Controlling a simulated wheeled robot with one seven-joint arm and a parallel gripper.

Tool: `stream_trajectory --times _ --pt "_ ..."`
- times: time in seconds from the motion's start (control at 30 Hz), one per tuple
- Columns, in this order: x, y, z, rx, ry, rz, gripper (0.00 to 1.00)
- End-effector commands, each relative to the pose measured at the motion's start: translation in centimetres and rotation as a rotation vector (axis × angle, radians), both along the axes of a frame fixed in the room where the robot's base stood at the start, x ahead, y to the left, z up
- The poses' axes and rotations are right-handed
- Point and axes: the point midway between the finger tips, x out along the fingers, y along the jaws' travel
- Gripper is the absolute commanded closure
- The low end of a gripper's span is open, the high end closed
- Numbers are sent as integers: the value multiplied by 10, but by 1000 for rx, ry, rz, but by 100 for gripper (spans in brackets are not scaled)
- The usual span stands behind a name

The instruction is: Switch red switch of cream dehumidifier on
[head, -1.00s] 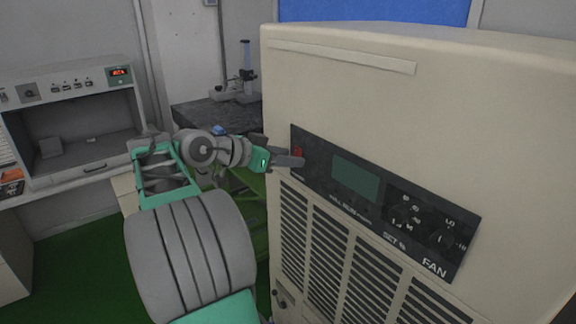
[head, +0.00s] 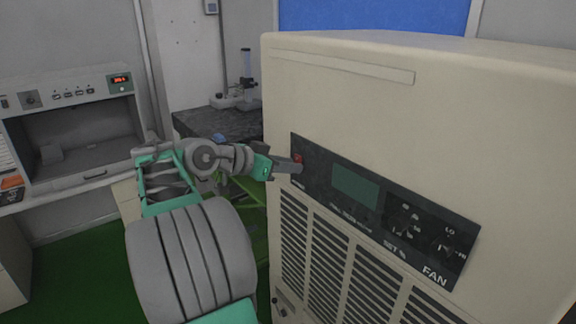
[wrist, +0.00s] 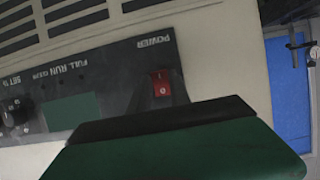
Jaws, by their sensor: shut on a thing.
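The cream dehumidifier (head: 400,110) fills the right of the head view. Its dark control panel (head: 318,180) carries a small red switch (head: 298,158) at the left end. My gripper (head: 298,167) has its tips at the panel, just below and partly over the switch. In the wrist view, the panel appears upside down. The red rocker switch (wrist: 160,85), marked I and O, shows beside the word POWER. My dark green gripper (wrist: 165,118) fills the lower foreground close to the switch. The jaws are shut, but what lies between them is hidden, as is any contact with the switch.
A display (head: 356,185) and fan dial lie right of the switch on the panel. Vent slats (head: 330,255) are below. A dark bench (head: 228,122) with a stand is behind, and a white cabinet (head: 80,105) with a red readout is at the left.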

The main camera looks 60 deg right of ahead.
Motion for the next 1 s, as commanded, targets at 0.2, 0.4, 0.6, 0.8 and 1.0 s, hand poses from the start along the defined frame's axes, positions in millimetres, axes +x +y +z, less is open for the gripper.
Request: stream_trajectory --times 0.2,0.4,0.6,0.8,1.0 --pt "0 0 -5 -15 8 1 100" --pt "0 0 -16 -138 69 1 100" --pt "0 0 -12 -225 113 0 100" --pt "0 0 -8 -233 119 0 100" --pt "0 0 -8 -232 118 0 69"
